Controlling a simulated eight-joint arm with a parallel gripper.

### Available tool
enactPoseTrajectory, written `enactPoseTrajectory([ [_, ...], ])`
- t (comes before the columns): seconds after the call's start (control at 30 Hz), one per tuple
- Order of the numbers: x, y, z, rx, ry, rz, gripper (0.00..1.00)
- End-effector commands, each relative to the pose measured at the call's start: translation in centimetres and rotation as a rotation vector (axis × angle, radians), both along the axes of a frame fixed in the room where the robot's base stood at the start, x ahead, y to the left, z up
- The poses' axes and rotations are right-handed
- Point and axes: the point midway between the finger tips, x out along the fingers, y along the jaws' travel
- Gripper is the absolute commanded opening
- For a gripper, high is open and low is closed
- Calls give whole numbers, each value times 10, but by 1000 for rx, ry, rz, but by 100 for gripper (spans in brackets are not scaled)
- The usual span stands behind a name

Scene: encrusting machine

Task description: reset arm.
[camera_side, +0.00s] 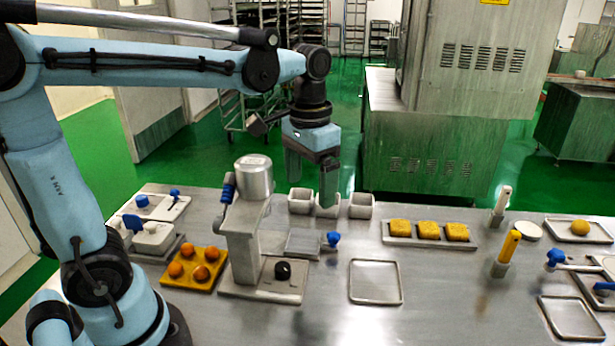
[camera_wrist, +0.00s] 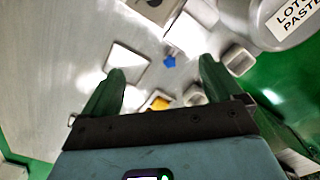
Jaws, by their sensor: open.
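My gripper (camera_side: 311,190) hangs from my raised arm above the back of the steel table, with its two dark green fingers apart and nothing between them. In the wrist view my gripper (camera_wrist: 161,68) also shows its fingers spread and empty. The encrusting machine (camera_side: 246,225), with a grey cylinder on top, stands left of my gripper. The wrist view shows a lettered round lid (camera_wrist: 288,18) at the top right.
An orange tray (camera_side: 193,284) with several orange balls lies left of the machine. An empty tray (camera_side: 375,282) lies at the front middle. A tray (camera_side: 400,240) of yellow squares and two upright handled tools (camera_side: 507,250) (camera_side: 501,205) stand to the right. The table front between trays is clear.

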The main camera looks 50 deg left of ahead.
Motion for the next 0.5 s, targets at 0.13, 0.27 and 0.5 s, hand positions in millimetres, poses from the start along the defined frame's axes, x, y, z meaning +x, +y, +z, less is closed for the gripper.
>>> enactPoseTrajectory([
  [0.13, 4, 0, -1, 0, 0, -17, 93],
  [0.27, 16, 0, -4, 0, 0, -83, 93],
  [0.5, 33, 1, -9, 0, 0, -182, 93],
])
